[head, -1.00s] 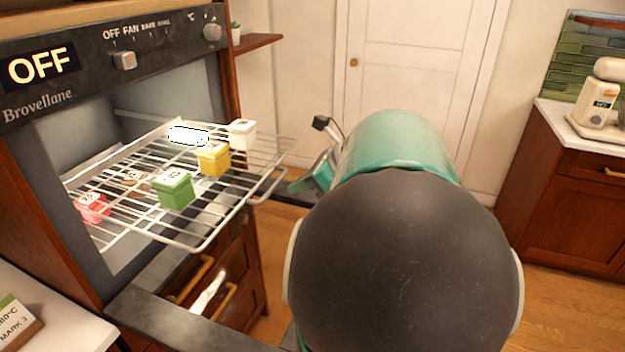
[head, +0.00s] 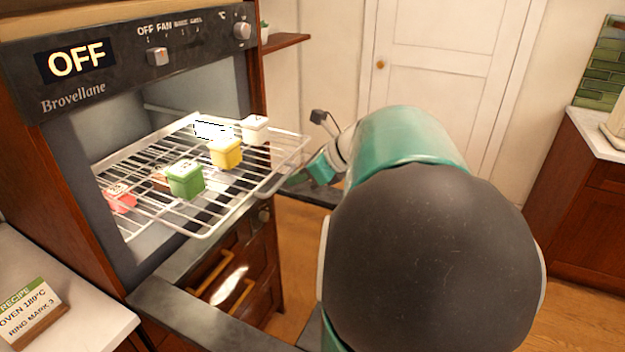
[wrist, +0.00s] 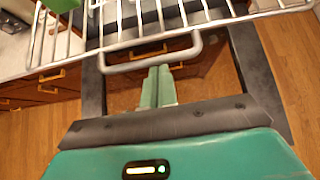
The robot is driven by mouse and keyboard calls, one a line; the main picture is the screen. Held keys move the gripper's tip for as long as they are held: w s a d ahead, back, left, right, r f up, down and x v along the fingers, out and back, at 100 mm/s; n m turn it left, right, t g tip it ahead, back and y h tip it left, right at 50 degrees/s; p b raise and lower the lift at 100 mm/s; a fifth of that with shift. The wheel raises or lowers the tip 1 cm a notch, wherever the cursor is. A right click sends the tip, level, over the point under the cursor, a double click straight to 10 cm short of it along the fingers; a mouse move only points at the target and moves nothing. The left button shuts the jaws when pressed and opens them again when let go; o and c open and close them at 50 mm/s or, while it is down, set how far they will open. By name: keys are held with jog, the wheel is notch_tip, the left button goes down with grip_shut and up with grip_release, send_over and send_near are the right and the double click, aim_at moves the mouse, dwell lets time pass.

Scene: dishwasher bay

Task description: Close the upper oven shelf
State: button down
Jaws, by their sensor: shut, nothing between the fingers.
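The upper oven shelf (head: 208,234), a silver wire rack, is pulled out of the open oven. Its front bar with a looped handle (wrist: 150,57) shows in the wrist view. A green canister (head: 186,181), a yellow one (head: 226,153) and a white one (head: 255,130) stand on the wires. A red canister (head: 119,199) is farther left, and I cannot tell which rack bears it. My gripper (wrist: 158,74) is shut and empty, with its fingertips close to the handle loop; contact is unclear. In the head view my arm hides part of the gripper.
The oven's dark door (head: 185,297) hangs open below the rack. The control panel (head: 130,55) reads OFF. A counter with a recipe card (head: 35,312) is at left. Drawers with brass handles (head: 212,278) are below. Wooden floor is open at right.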

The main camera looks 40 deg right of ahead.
aim_at(191, 151)
jog(key=w+a, duration=0.3)
jog(key=w, duration=0.6)
jog(key=w+a, duration=0.3)
jog(key=w, duration=0.5)
jog(key=w+a, duration=0.3)
jog(key=w, duration=0.6)
jog(key=shift+w+a, duration=0.3)
jog(key=shift+w, duration=0.05)
jog(key=shift+w+a, duration=0.15)
jog(key=shift+w, duration=0.3)
jog(key=shift+w+a+r, duration=0.15)
jog(key=shift+r, duration=0.05)
jog(key=shift+f, duration=0.1)
